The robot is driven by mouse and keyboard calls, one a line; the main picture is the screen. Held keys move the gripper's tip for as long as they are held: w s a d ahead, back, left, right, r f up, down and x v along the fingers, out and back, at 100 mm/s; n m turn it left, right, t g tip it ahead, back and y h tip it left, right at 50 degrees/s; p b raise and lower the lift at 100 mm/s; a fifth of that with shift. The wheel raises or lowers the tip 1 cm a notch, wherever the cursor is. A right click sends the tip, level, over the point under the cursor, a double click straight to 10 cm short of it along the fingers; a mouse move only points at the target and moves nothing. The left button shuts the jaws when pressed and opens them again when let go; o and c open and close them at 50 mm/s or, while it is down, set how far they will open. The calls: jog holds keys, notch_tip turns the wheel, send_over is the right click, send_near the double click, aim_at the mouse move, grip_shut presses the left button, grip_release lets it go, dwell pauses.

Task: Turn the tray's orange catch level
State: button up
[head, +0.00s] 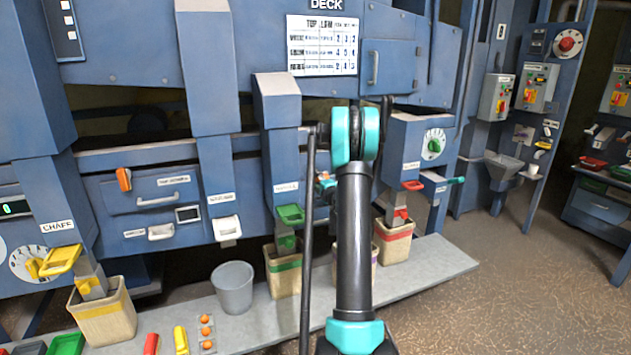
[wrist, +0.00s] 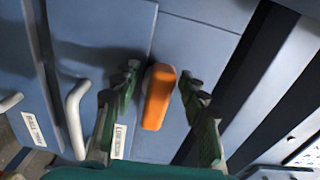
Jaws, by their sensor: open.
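The orange catch (wrist: 158,97) is in the middle of the wrist view, on a blue panel. Its long side runs roughly along the tray's grey handle (wrist: 76,118) and label, leaning slightly. My gripper (wrist: 158,82) is open, with one finger on each side of the catch. A gap shows on both sides, and I cannot tell any contact. In the head view my arm hides the gripper, and a small orange patch (head: 325,177) shows beside the arm. Another orange catch (head: 124,180) stands upright on the tray front at the left.
A ledge (head: 440,263) below carries several bins and a grey bucket (head: 233,288). A green spout (head: 290,213) hangs left of my arm. A blue box with a green dial (head: 434,144) is at the right. Open floor lies at the right.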

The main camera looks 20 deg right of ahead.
jog(key=shift+s, duration=0.1)
jog(key=s, duration=1.2)
jog(key=shift+d, duration=0.2)
